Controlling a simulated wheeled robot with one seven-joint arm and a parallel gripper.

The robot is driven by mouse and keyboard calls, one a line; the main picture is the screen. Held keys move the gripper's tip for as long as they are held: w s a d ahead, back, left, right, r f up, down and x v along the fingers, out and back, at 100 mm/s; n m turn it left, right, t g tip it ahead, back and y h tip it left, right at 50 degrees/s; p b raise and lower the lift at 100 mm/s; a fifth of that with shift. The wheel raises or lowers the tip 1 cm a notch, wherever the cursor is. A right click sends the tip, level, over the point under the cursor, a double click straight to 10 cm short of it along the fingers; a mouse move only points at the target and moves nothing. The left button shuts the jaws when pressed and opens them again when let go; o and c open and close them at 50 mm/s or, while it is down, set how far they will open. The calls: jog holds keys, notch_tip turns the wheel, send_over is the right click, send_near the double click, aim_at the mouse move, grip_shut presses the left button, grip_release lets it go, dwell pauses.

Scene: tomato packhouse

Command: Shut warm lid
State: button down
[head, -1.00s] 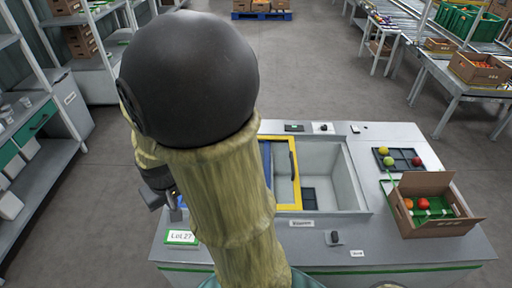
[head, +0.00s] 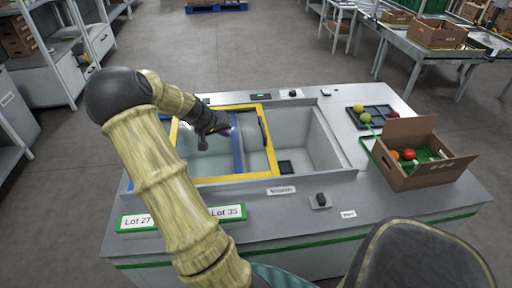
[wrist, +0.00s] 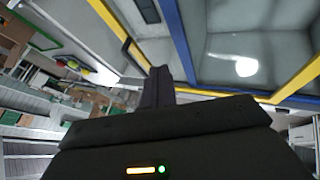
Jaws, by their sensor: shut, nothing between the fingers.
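A chest is set into the grey counter, with a yellow-framed glass lid (head: 230,179) over its left and middle part. A black handle (head: 264,131) runs along the lid's right edge. A blue bar (head: 237,150) crosses under or within the yellow frame; it also shows in the wrist view (wrist: 178,40). The right part of the chest is uncovered, showing a pale well (head: 308,140). No label naming a lid warm is readable. My gripper (head: 224,130) is shut and empty, over the lid area left of the handle. In the wrist view its closed fingers (wrist: 158,85) are beside the blue bar; contact is unclear.
A cardboard box (head: 418,165) with tomatoes and a dark tray (head: 378,118) stand on the counter's right. Signs reading Lot 27 (head: 137,222) and Lot 35 (head: 228,212) sit at the front left. A small knob (head: 320,200) is at the front.

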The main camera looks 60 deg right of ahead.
jog(key=d, duration=0.2)
jog(key=s+d+f, duration=0.1)
jog(key=shift+d+f+m+h+b, duration=0.1)
jog(key=shift+d+m+h+b, duration=0.05)
jog(key=shift+m+h+b, duration=0.2)
jog(key=shift+d+f, duration=0.1)
jog(key=shift+f, duration=0.05)
jog(key=b, duration=0.2)
send_near(256, 145)
jog(key=d+f, duration=0.1)
jog(key=w+d+f, duration=0.1)
jog(key=d+f, duration=0.1)
jog(key=shift+w+d+f, duration=0.3)
jog(key=shift+d, duration=0.1)
jog(key=shift+s+d+r, duration=0.35)
jog(key=shift+s+d, duration=0.2)
jog(key=shift+s, duration=0.15)
jog(key=shift+s+d+r, duration=0.3)
jog(key=shift+s+d, duration=0.25)
jog(key=shift+s, duration=0.2)
jog(key=shift+d, duration=0.1)
